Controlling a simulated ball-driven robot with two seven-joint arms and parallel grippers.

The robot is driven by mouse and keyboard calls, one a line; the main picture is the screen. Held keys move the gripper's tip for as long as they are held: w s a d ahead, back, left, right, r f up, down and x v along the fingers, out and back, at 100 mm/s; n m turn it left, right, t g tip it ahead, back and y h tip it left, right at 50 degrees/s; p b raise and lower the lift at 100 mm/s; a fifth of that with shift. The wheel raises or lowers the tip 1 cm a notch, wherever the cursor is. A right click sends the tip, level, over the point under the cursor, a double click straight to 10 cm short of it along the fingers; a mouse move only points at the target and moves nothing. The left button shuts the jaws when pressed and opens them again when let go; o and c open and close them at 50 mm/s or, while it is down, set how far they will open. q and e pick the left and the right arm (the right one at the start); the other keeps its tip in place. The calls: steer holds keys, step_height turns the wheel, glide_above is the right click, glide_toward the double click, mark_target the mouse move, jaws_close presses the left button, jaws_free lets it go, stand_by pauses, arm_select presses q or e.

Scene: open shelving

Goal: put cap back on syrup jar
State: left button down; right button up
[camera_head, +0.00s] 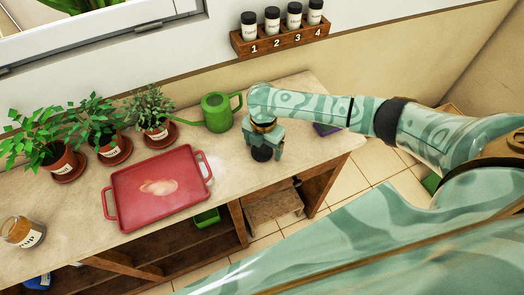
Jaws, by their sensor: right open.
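The syrup jar (24,232) stands upright on the counter at the far left. It is clear glass with brown contents and a white label, partly readable, and no dark cap shows on its top. My right gripper (264,150) reaches in from the right and points down over the counter's right part, with its jaws open. A small dark round thing (261,154), probably the cap, lies on the counter between or just below the fingers; contact cannot be told. My left gripper is not in view.
A red tray (124,214) with a pale patch lies mid-counter. Several potted herbs (109,148) and a green watering can (217,112) stand behind. A purple item (325,130) lies at right. A numbered spice rack (283,38) hangs on the wall. Shelves are below.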

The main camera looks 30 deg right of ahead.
mark_target(263, 149)
steer(key=c, duration=1)
steer(key=shift+r, duration=0.55)
step_height(263, 149, up, 2)
steer(key=shift+w+r+p, duration=0.1)
steer(key=shift+r+p, duration=0.1)
steer(key=shift+p, duration=0.55)
steer(key=s+a+r+p, duration=0.1)
steer(key=s+r+p, duration=0.1)
steer(key=s+r, duration=0.1)
steer(key=s+a+r+p, duration=0.1)
steer(key=s+r+p, duration=0.1)
steer(key=s, duration=0.4)
steer(key=s+a+r+p, duration=0.1)
steer(key=s+r+p, duration=0.1)
steer(key=s+r, duration=0.2)
steer(key=shift+s+a+r, duration=0.25)
steer(key=shift+s+a, duration=0.1)
steer(key=shift+a, duration=0.05)
